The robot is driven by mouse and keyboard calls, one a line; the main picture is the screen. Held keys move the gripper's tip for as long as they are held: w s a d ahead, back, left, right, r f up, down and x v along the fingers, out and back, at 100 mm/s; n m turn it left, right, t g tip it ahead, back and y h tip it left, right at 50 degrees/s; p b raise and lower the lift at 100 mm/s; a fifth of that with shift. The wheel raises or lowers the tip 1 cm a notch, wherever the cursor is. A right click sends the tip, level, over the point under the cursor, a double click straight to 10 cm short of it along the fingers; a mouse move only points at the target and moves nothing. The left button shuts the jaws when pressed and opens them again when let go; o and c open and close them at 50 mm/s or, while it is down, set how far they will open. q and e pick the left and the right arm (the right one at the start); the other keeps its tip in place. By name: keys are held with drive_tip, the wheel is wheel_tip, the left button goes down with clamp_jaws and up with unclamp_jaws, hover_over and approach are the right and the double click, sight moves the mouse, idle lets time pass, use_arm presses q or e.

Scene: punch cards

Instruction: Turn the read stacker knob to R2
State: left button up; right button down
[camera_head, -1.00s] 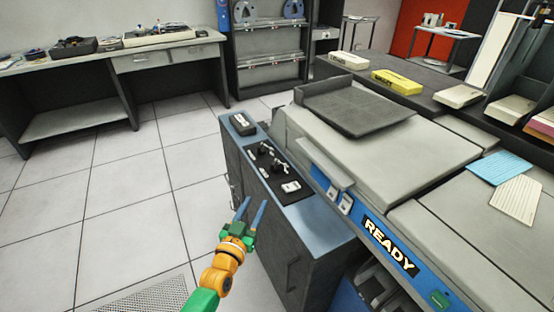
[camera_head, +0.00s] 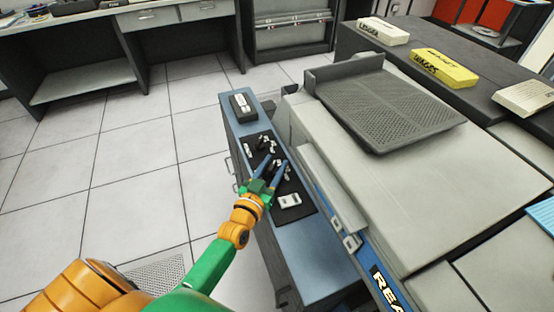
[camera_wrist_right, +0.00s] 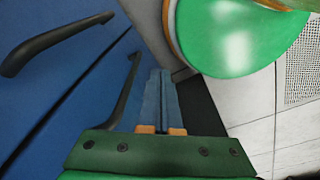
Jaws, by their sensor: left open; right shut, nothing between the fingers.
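A black control panel (camera_head: 304,211) lies on the top of the blue cabinet. A dark knob (camera_head: 264,143) with a light pointer or label sits on its far part. A second knob (camera_head: 281,167) sits nearer and is partly hidden by my left gripper. Which one is the read stacker knob, and its setting, are too small to tell. My left gripper (camera_head: 276,160) is open, its blue fingers over the panel around or just above the nearer knob; contact cannot be told. My right gripper (camera_wrist_right: 161,75) is shut and empty beside a blue cabinet front with black handles.
A small black box (camera_head: 241,107) stands at the far end of the cabinet top, and a white switch plate (camera_head: 290,201) is on the panel's near part. The large grey machine (camera_head: 420,190) rises to the right. Open floor (camera_head: 130,190) lies to the left.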

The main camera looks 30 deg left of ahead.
use_arm(q)
drive_tip(key=shift+s+r, duration=0.2)
drive_tip(key=shift+s, duration=0.2)
drive_tip(key=shift+c, duration=0.8)
drive_tip(key=shift+s+r, duration=0.15)
drive_tip(key=shift+s, duration=0.05)
drive_tip(key=c, duration=0.4)
clamp_jaws()
use_arm(e)
drive_tip(key=shift+s, duration=0.65)
